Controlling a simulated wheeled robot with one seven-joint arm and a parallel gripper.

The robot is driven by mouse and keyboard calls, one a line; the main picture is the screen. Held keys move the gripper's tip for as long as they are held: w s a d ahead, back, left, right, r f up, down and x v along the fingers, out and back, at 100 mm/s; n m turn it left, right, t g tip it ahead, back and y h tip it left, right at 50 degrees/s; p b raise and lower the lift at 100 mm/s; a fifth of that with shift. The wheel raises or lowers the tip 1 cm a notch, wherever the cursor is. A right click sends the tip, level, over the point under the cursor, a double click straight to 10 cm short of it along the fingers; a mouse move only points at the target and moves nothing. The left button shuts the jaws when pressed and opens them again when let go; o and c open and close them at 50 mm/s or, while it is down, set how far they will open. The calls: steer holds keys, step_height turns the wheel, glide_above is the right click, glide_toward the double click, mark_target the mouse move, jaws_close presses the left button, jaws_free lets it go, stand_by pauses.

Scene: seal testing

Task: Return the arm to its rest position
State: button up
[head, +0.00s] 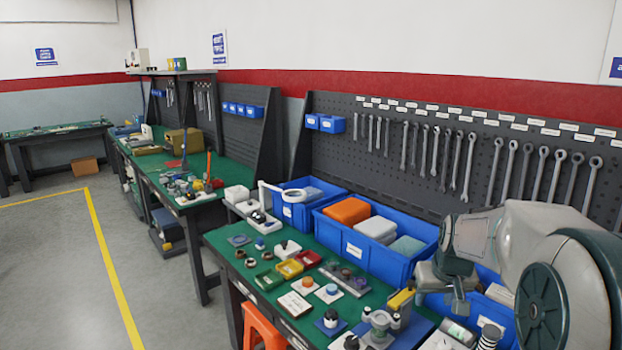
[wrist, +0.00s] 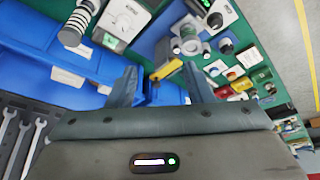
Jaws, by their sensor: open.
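My gripper (head: 455,298) is at the right of the head view, pointing down above the front right part of the green bench. In the wrist view its two fingers (wrist: 160,84) stand well apart with nothing held between them. Below and beyond them are a blue bin and a yellow-topped item (wrist: 166,69). My arm fills the right side of the head view and hides part of the bench and the tool board behind it.
A green workbench (head: 222,252) carries small parts, trays and blue bins (head: 362,245). Behind it stands a dark pegboard (head: 345,150) hung with several wrenches. Small devices crowd the bench near my gripper. An orange stool (head: 262,325) is at the front. The floor at left is clear.

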steer(key=s+a, duration=0.5)
steer(key=s, duration=0.6)
steer(key=s+a+r, duration=0.1)
steer(key=s+a, duration=0.5)
steer(key=s, duration=0.5)
steer(key=shift+s+a+n+g+y, duration=0.2)
steer(key=shift+s+n+g+y, duration=0.1)
stand_by(0.5)
